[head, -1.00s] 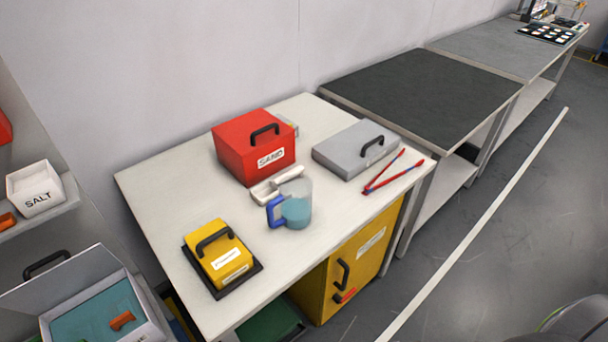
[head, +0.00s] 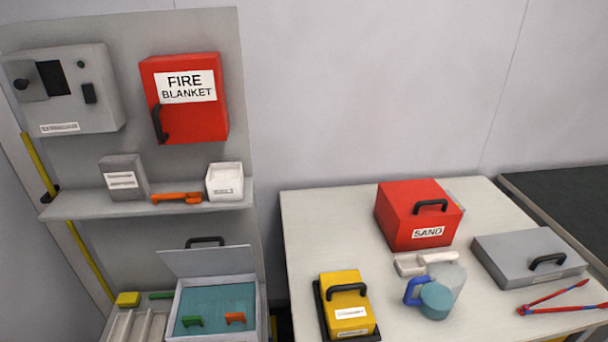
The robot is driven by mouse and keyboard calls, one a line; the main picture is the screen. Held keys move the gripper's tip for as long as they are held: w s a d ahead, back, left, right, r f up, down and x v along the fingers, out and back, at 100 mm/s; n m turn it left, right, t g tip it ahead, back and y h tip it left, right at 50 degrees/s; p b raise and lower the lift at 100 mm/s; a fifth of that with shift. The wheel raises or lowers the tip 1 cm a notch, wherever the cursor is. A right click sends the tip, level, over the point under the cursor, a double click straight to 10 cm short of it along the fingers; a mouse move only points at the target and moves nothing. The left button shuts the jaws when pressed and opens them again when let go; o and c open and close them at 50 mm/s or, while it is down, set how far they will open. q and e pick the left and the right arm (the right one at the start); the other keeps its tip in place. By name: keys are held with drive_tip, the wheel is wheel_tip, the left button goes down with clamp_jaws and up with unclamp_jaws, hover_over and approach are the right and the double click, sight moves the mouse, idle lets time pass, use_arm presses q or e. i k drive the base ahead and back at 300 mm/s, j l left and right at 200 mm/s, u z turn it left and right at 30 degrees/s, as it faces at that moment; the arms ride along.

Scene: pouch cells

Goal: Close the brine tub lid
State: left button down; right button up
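The brine tub (head: 261,307) is a light grey box at the lower left of the head view, on the low part of the shelf unit. Its lid (head: 210,262) stands raised at the back edge, with a dark handle (head: 205,240) at the top. Inside is blue-green liquid (head: 217,300) with a green piece (head: 192,321) and an orange piece (head: 235,318). The tub's bottom edge is cut off by the frame. Neither of my grippers is in view.
A shelf (head: 150,201) with a white box (head: 224,182) is above the tub. A worktable (head: 310,235) to the right holds a red sand box (head: 418,215), a yellow case (head: 345,304), a jug (head: 436,300) and a grey case (head: 528,257). A ribbed tray (head: 135,327) is left of the tub.

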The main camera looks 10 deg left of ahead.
sight(188, 262)
drive_tip(key=u, duration=1.15)
